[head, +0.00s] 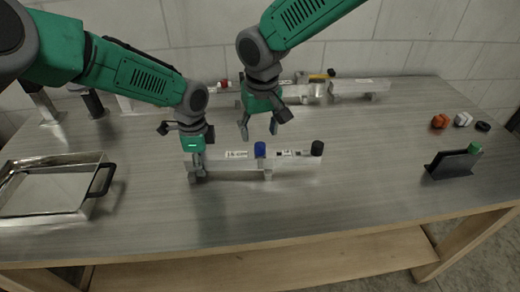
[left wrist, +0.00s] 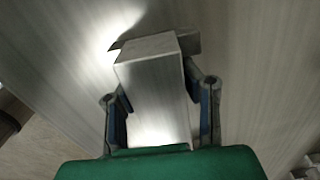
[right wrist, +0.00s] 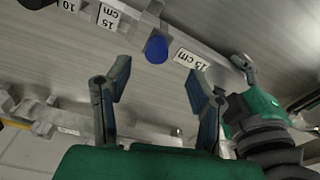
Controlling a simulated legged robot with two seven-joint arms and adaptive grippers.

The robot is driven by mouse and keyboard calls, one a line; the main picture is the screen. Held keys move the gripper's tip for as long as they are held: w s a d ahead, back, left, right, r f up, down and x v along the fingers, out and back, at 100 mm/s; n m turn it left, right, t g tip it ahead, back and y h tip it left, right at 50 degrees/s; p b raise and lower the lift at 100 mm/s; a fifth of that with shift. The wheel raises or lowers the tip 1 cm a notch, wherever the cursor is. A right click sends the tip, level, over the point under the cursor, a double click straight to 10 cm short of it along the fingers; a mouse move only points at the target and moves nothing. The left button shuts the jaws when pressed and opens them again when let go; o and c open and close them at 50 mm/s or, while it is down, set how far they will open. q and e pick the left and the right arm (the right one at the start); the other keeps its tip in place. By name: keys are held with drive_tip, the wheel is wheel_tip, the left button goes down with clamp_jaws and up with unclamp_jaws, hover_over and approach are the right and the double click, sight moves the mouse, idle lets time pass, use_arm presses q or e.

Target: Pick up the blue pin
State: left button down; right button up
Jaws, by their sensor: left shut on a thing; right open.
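The blue pin (head: 260,149) stands upright on the near aluminium trailer (head: 230,165), around its middle, by a "15 cm" label. In the right wrist view the blue pin (right wrist: 156,49) shows ahead of the fingers, between them and apart from them. My right gripper (head: 259,133) is open and empty, above and behind the trailer near the blue pin; it also shows in the right wrist view (right wrist: 160,90). My left gripper (head: 196,172) is shut on the trailer's left end. The left wrist view shows the trailer's bar (left wrist: 155,90) between its fingers (left wrist: 160,110).
A black-topped pin (head: 317,148) stands at the trailer's right end. A second trailer (head: 350,87) lies behind. A metal tray (head: 50,190) is at left. A dark holder (head: 452,164) and small orange, white and black pieces are at right. The front table middle is clear.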

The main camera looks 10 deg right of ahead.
sight(260, 145)
drive_tip(key=shift+w+d+f, duration=0.1)
drive_tip(key=shift+w+f, duration=0.05)
drive_tip(key=shift+f, duration=0.9)
drive_tip(key=shift+w+d+f, duration=0.1)
drive_tip(key=shift+w+f, duration=0.1)
drive_tip(key=shift+f, duration=0.8)
drive_tip(key=shift+w+f, duration=0.15)
drive_tip(key=shift+f, duration=0.9)
drive_tip(key=c, duration=1.1)
